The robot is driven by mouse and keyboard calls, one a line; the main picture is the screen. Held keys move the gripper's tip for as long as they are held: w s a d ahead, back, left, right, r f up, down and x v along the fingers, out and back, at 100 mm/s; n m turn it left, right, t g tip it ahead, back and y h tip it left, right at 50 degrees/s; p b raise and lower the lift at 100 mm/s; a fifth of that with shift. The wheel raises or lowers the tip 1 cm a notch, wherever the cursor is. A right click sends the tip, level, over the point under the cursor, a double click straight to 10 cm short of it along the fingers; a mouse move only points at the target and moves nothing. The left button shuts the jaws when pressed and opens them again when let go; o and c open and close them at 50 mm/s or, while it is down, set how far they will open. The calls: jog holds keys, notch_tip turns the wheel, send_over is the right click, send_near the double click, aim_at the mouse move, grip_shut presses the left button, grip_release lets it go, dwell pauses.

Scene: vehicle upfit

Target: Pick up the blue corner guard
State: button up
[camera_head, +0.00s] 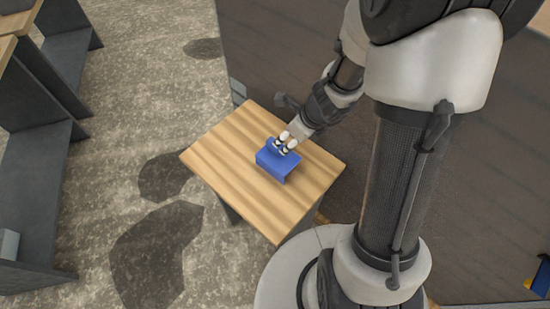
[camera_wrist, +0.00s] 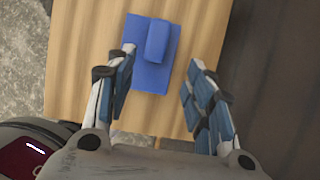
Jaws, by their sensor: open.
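The blue corner guard (camera_head: 277,163) sits on a small wooden-topped table (camera_head: 237,135). In the wrist view the guard (camera_wrist: 141,62) shows as a flat blue plate with a raised, rounded block on its upper right part. My gripper (camera_head: 285,143) is at the guard's far edge in the head view and covers part of it. In the wrist view my gripper (camera_wrist: 160,65) is open, with the left finger overlapping the guard's left side and the right finger to its right. Nothing is held. I cannot tell whether a finger touches the guard.
The tabletop around the guard is clear. Dark shelving or benches (camera_head: 38,165) with wooden tops stand at the left. The concrete floor (camera_head: 125,110) has dark stains. A dark brown panel surface (camera_head: 275,50) lies behind and right of the table. A blue and yellow item (camera_head: 541,278) is at the lower right.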

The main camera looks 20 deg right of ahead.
aim_at(278, 157)
jog(key=b+x, duration=0.1)
jog(key=x, duration=0.1)
jog(key=b+x, duration=0.1)
jog(key=x, duration=0.2)
jog(key=a+b+x, duration=0.1)
jog(key=b+x, duration=0.1)
jog(key=shift+w+a+f, duration=0.1)
jog(key=shift+w+f, duration=0.15)
jog(key=shift+r, duration=0.15)
grip_shut()
dwell(0.4)
